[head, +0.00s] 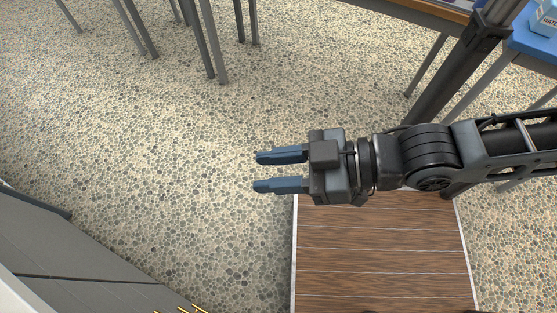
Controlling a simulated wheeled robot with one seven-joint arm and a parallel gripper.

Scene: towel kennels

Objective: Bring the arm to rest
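My gripper (279,171) is in the middle of the head view at the end of my arm, which comes in from the right edge. Its two blue-grey fingers point left and stand apart with bare floor showing between them. Nothing is held between them. The gripper is over the pebbled floor, just past the upper left corner of a brown wooden-plank surface.
The brown plank surface (380,255) with a pale edge lies below the arm. Grey metal legs (207,45) stand at the top. A table edge and a blue item (535,38) are at the upper right. A grey cabinet (60,250) is at the lower left. Pebbled floor (150,140) is clear left of the gripper.

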